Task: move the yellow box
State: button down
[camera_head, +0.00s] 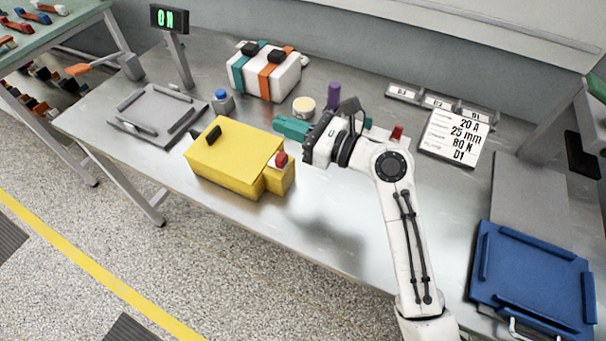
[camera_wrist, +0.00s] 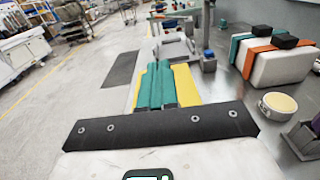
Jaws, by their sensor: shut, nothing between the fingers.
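The yellow box (camera_head: 228,160) sits on the metal table near its front edge. A black knob stands on its top, and a smaller yellow part with a red button (camera_head: 281,159) is at its right end. My gripper (camera_head: 290,127) is shut and empty, with teal fingers pointing left, behind and right of the box. They appear above table level and apart from the box. In the wrist view the closed fingers (camera_wrist: 155,85) cover the middle of the yellow box (camera_wrist: 185,84), which shows on both sides of them.
A grey tray (camera_head: 157,113) lies left of the box. Behind are a blue-topped button (camera_head: 222,100), a strapped white case (camera_head: 265,75), a cream disc (camera_head: 303,105) and a purple cylinder (camera_head: 333,94). A sign (camera_head: 169,18) reads ON. A blue tray (camera_head: 532,278) is at right.

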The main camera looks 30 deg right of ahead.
aim_at(291, 172)
jog(key=s+f+b, duration=0.1)
jog(key=f, duration=0.4)
jog(key=s+d+f, duration=0.1)
jog(key=f, duration=0.4)
jog(key=s+d+f+b, duration=0.1)
jog(key=f, duration=0.3)
jog(key=shift+s+d+f+b, duration=0.25)
jog(key=shift+s+f+b, duration=0.05)
jog(key=shift+f, duration=0.1)
jog(key=shift+w+a+f, duration=0.1)
jog(key=shift+w+a, duration=0.2)
jog(key=shift+w, duration=0.15)
jog(key=p+x, duration=0.2)
jog(key=x, duration=1)
